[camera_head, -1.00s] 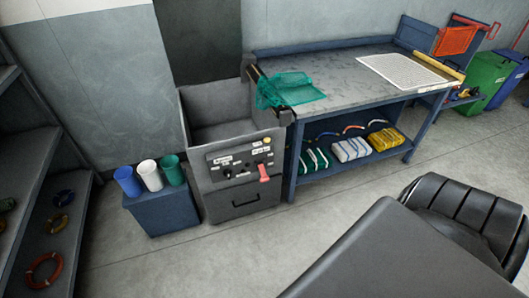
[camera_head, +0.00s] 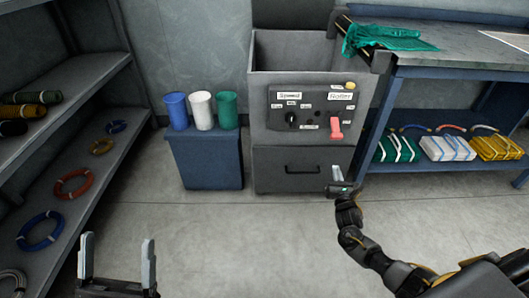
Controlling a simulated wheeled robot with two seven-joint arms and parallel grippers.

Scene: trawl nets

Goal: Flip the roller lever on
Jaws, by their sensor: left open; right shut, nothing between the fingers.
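The roller lever (camera_head: 336,128) is a red-pink handle on the dark control panel (camera_head: 283,100) of a grey machine. It hangs downward below a label that reads "Roller". My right gripper (camera_head: 338,175) is shut and empty. In the picture it is just below the lever, in front of the machine's drawer front, and does not touch the lever. My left gripper (camera_head: 117,262) is open and empty at the bottom left, over the floor and far from the panel.
A black knob (camera_head: 291,118) and a yellow button (camera_head: 350,86) share the panel. A blue box (camera_head: 206,158) with three cups stands left of the machine. A workbench (camera_head: 388,110) with green net is at right. Shelves (camera_head: 88,140) line the left. The floor between is clear.

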